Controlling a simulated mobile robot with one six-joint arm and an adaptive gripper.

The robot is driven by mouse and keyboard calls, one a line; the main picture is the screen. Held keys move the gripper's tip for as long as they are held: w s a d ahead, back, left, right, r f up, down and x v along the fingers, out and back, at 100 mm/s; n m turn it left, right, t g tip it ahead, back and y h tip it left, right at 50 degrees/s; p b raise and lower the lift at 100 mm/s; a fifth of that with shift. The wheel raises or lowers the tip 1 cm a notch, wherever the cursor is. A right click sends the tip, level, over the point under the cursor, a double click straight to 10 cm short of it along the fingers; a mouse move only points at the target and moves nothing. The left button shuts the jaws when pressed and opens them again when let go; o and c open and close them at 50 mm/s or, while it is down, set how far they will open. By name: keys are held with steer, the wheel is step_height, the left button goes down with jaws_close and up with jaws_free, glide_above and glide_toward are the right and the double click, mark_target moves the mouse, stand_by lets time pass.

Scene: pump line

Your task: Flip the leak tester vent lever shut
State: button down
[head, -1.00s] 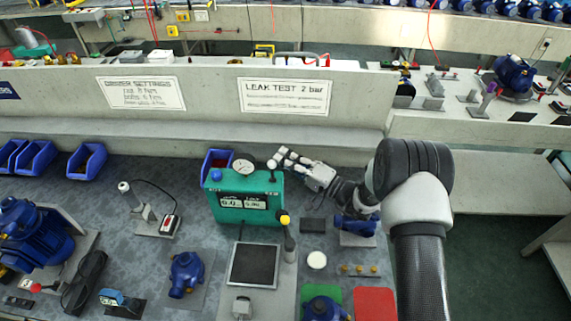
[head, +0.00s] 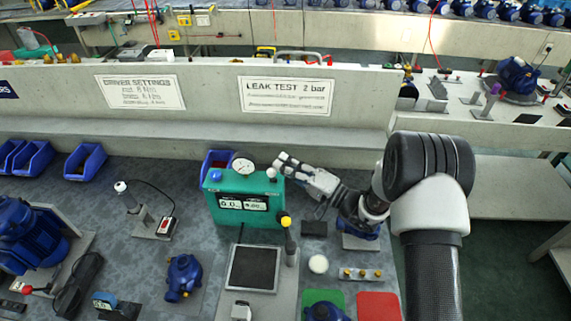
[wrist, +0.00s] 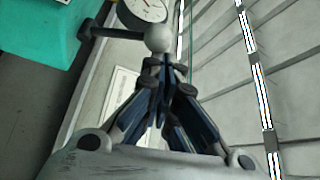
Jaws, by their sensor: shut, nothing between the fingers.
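The leak tester (head: 213,208) is a teal box with a dial gauge (head: 243,166) on top and two lit displays on its front. The vent lever's pale ball knob (head: 271,172) shows at the tester's top right corner. In the wrist view, the lever is a dark rod (wrist: 108,33) running out sideways from the teal box to the grey ball (wrist: 158,38). My gripper (head: 281,162) is shut and empty, right behind the knob. In the wrist view, my fingertips (wrist: 160,62) are at the ball's lower edge; I cannot tell whether they touch.
A yellow-topped black handle (head: 288,235) stands by the tester's front right corner. A dark pad (head: 252,268) lies in front. A blue bin (head: 214,160) stands behind the tester. Brass fittings (head: 362,274) and green and red mats (head: 378,305) lie at front right.

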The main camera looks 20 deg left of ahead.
steer(key=v, duration=1.2)
stand_by(0.4)
steer(key=s+d+r+n+g+h, duration=0.1)
steer(key=s+r+n+g+h, duration=0.1)
steer(key=s+r+g+h, duration=0.5)
steer(key=s+d+r+n+g+h, duration=0.15)
steer(key=s+r, duration=0.35)
steer(key=s, duration=0.7)
steer(key=s+d+r+m+t+h, duration=0.1)
steer(key=s+d+t+h, duration=0.3)
steer(key=d, duration=0.5)
steer(key=s+d+r+m+t+h, duration=0.2)
steer(key=d+h, duration=0.4)
steer(key=d, duration=0.3)
steer(key=shift+s+d+r+t, duration=0.3)
steer(key=shift+s+t, duration=0.55)
steer(key=shift+s, duration=0.3)
